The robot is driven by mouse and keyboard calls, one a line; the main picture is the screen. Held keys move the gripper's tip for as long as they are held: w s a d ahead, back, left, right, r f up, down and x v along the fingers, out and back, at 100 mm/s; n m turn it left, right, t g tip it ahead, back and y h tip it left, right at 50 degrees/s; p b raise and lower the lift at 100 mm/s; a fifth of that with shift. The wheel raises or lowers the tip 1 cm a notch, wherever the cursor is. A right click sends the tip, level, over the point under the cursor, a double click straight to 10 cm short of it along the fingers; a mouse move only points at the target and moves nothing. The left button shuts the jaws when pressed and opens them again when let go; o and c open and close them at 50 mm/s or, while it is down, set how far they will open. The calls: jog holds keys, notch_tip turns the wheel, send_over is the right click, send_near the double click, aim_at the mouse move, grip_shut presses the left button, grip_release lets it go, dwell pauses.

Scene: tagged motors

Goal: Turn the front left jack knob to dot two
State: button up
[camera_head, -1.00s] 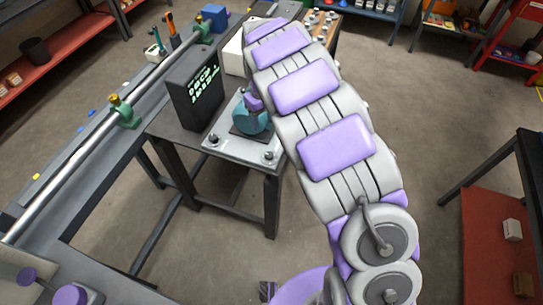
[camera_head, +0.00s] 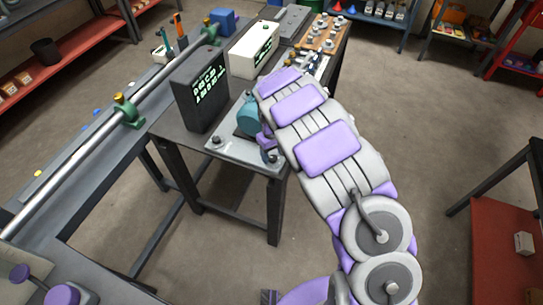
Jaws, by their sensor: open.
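A teal motor (camera_head: 249,118) stands on a light grey plate (camera_head: 238,151) on the dark metal table. The front left jack knob (camera_head: 217,141) is a small dark knob at the plate's near left corner, uncovered. Another dark knob (camera_head: 271,157) is at the near right corner. My gripper (camera_head: 266,143), its purple part showing, is just right of the motor and by the near right knob, well right of the front left knob. It is open and seems empty. My arm hides the plate's right side, and the fingertips are hard to make out. Dot marks are too small to see.
A black box with a green display (camera_head: 199,88) stands left behind the motor. A white box (camera_head: 254,49) is farther back. A long rail (camera_head: 75,160) runs along the left bench. Floor in front of the table is clear.

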jog(key=shift+d+f, duration=0.4)
jog(key=shift+f, duration=0.05)
jog(key=shift+a+f, duration=0.1)
jog(key=shift+a, duration=0.6)
jog(key=shift+c, duration=1.2)
jog(key=shift+d, duration=0.35)
jog(key=c, duration=0.8)
